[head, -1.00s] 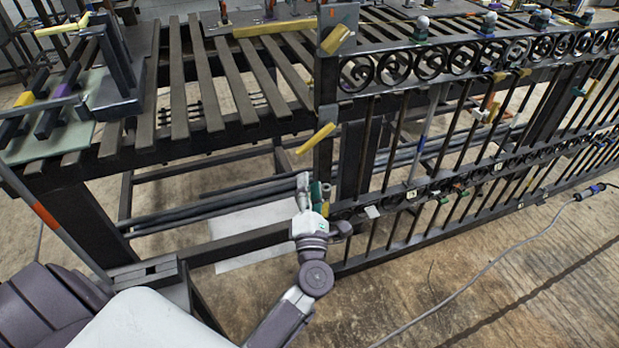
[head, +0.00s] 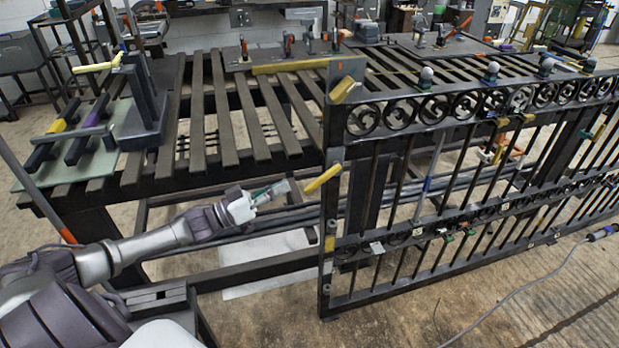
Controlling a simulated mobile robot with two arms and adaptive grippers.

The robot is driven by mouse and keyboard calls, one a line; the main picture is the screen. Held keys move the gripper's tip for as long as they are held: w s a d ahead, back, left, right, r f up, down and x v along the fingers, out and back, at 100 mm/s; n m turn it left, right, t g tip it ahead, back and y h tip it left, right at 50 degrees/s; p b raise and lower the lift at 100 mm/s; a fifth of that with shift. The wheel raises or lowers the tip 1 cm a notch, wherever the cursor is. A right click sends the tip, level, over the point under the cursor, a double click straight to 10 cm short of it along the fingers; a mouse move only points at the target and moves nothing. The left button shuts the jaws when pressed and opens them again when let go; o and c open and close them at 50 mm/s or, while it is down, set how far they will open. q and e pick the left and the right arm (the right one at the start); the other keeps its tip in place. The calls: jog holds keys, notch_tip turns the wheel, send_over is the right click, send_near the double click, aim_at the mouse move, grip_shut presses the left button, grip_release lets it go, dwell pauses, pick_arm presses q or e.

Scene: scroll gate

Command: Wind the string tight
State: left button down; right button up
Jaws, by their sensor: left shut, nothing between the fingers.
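A dark iron gate (head: 437,112) with a row of scrolls stands along the front of the slatted bench. A short yellow bar (head: 323,178) sticks out at a slant from its left end post (head: 328,240). My left gripper (head: 284,187) is shut and empty, just left of the yellow bar's lower end, with a small gap seeming to show between them. I cannot make out the string in this view. My right gripper is not in view.
The slatted bench (head: 195,110) bears a grey vise-like fixture (head: 140,100) at left and several clamps at the back. A pale sheet (head: 265,262) lies on the floor below. A grey cable (head: 520,290) runs over open floor at right.

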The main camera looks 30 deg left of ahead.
pick_arm(q)
jog(key=s+a+r+m+g, duration=0.1)
jog(key=a+r+m+g, duration=0.1)
jog(key=a+m+g, duration=0.3)
jog(key=b, duration=0.5)
send_near(317, 181)
jog(key=w+d+r, duration=0.3)
jog(key=f, duration=0.1)
jog(key=b, duration=0.1)
jog(key=d+f+b, duration=0.1)
jog(key=shift+w+f+y, duration=0.35)
jog(key=shift+w+y, duration=0.05)
jog(key=shift+w+d+f+b, duration=0.2)
jog(key=shift+w+f+b, duration=0.15)
jog(key=shift+b, duration=0.2)
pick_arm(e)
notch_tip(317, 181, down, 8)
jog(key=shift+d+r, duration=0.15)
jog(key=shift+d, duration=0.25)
pick_arm(q)
jog(key=shift+d, duration=0.1)
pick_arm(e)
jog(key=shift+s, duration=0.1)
pick_arm(q)
jog(key=shift+f, duration=0.1)
